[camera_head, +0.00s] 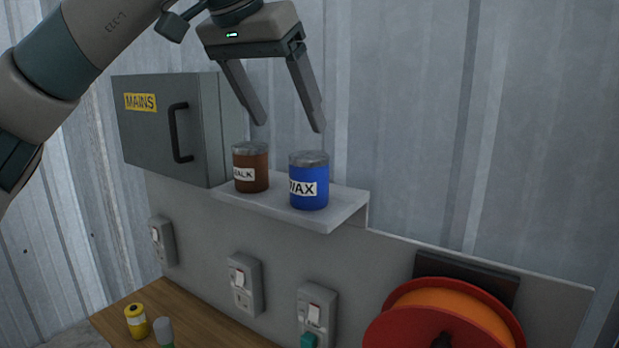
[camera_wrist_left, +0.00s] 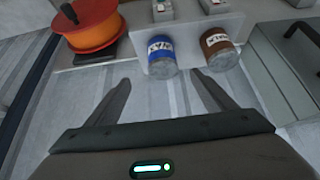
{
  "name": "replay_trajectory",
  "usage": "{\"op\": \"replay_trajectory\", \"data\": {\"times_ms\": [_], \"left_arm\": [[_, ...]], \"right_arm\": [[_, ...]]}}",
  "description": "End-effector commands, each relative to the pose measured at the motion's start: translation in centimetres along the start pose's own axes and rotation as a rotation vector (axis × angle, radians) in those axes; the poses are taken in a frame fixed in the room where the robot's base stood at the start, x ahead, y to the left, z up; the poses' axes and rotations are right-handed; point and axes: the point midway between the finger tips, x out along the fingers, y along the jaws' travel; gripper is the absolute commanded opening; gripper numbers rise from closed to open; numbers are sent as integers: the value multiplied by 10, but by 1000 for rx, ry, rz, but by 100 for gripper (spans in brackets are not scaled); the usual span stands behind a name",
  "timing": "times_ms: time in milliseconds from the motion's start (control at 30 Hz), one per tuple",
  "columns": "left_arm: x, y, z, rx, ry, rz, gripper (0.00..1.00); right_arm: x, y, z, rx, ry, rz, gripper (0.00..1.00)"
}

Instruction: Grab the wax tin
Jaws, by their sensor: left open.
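The wax tin (camera_head: 309,181) is a blue cylinder with a grey lid and a white WAX label. It stands upright on a small grey shelf (camera_head: 345,204), and it also shows in the left wrist view (camera_wrist_left: 161,58). My left gripper (camera_head: 292,128) is open and empty, pointing down above the shelf. Its fingertips are apart from both tins. In the left wrist view the wax tin lies beyond and between the open fingers (camera_wrist_left: 162,78). My right gripper is not in view.
A grey MAINS box (camera_head: 165,130) with a black handle stands left of the shelf. Switched sockets (camera_head: 244,285) are below. An orange reel with red flanges (camera_head: 445,310) is at lower right. A yellow object (camera_head: 136,322) stands on the wooden bench. Space right of the wax tin is clear.

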Motion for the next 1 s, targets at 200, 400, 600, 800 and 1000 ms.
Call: {"op": "replay_trajectory", "data": {"times_ms": [200, 400, 600, 800, 1000], "left_arm": [[39, 0, -1, 0, -3, 1, 77], [73, 0, -1, 0, -3, 2, 77], [92, 0, 0, 0, 0, 1, 77], [94, 0, 0, 0, 1, 0, 77], [94, 0, 0, 0, 0, 0, 77]], "right_arm": [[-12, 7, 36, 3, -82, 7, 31], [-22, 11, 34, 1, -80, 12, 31], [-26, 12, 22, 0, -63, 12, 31], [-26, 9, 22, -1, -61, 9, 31], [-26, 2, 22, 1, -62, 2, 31]]}}
